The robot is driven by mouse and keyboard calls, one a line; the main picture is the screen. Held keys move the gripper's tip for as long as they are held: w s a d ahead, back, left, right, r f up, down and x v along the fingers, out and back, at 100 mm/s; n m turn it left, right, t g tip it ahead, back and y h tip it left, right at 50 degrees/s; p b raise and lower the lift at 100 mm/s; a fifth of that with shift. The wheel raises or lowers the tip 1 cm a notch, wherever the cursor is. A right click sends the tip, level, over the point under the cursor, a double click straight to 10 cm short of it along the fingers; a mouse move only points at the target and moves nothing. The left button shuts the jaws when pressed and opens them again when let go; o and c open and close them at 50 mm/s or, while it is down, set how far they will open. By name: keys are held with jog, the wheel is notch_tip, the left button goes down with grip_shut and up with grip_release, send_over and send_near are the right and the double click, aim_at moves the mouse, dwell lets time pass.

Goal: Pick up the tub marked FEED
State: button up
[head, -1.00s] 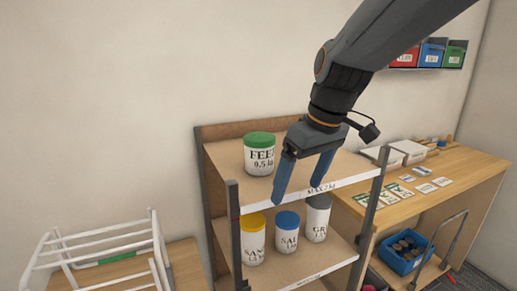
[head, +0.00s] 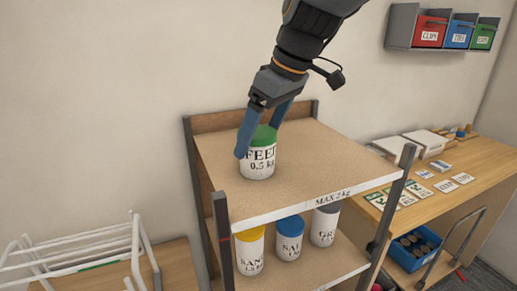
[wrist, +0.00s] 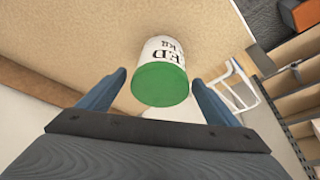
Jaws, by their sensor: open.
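The FEED tub (head: 258,160) is white with a green lid and black lettering "FEED 0.5 kg". It stands upright on the top shelf (head: 310,160), towards its left side. My gripper (head: 258,142) is open, with its blue fingers at the tub's lid in the head view. In the wrist view the tub (wrist: 161,72) lies ahead, between and beyond the two fingertips (wrist: 158,80), with a gap on each side. I cannot see the fingers touching it. The lid's upper part is partly hidden by a finger in the head view.
On the shelf below stand a yellow-lidded tub (head: 249,252), a blue-lidded SALT-like tub (head: 289,240) and a grey-lidded tub (head: 324,226). Shelf posts (head: 222,240) rise at the front corners. A white rack (head: 85,250) is at left, a workbench (head: 450,190) at right. The top shelf is otherwise clear.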

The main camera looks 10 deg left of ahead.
jog(key=shift+p+x, duration=1.2)
jog(key=shift+x, duration=1.55)
jog(key=shift+d, duration=0.1)
jog(key=shift+c, duration=0.5)
